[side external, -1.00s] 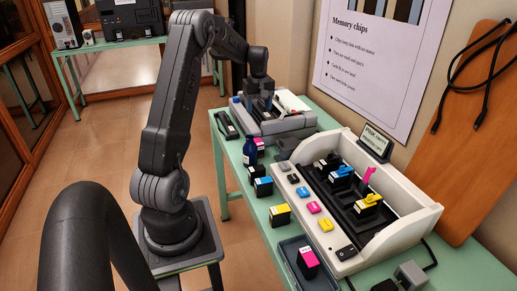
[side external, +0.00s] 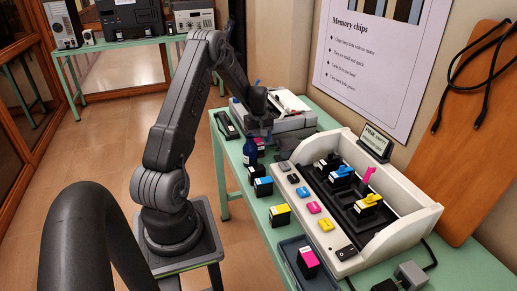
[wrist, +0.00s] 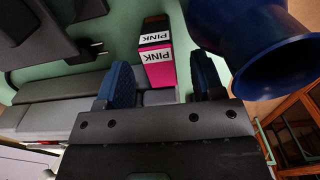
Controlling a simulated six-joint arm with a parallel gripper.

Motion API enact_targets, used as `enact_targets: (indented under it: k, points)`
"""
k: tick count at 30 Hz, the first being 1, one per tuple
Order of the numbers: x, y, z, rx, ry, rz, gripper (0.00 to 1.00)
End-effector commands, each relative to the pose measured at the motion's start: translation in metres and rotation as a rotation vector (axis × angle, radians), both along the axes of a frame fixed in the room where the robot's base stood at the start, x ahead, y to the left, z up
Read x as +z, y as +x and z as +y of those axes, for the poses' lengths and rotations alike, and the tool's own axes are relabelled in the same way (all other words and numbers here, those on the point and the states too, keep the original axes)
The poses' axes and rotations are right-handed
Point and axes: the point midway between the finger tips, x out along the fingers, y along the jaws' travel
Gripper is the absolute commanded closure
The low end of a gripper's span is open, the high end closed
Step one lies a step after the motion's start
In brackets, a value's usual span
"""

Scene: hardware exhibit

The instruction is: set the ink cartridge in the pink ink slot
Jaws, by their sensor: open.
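The white printer's dark carriage holds black, blue and yellow cartridges. The slot with the raised pink lever (side external: 367,176), between blue and yellow, shows no cartridge.
Black, blue (side external: 263,186) and yellow (side external: 280,214) cartridges stand along the table edge. Another pink cartridge (side external: 308,258) sits in a grey tray. A sign (side external: 377,142) tops the printer.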

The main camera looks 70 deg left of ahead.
Motion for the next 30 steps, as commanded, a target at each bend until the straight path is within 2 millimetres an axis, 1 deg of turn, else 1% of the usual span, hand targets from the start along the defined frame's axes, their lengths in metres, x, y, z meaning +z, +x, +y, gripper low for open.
enact_targets:
  k: [1, 3, 9, 27, 30]
  points:
    - [-0.0042, -0.0001, 0.0, 0.0, 0.0, 0.0, 0.38]
    - [-0.0064, 0.0, 0.0002, 0.0, 0.001, 0.0, 0.38]
    - [-0.0063, 0.0, 0.0003, 0.0, 0.002, -0.001, 0.38]
    - [-0.0059, 0.0, 0.0003, 0.0, 0.001, -0.001, 0.96]
    - [-0.0059, 0.0, 0.0003, 0.0, 0.001, -0.001, 0.96]
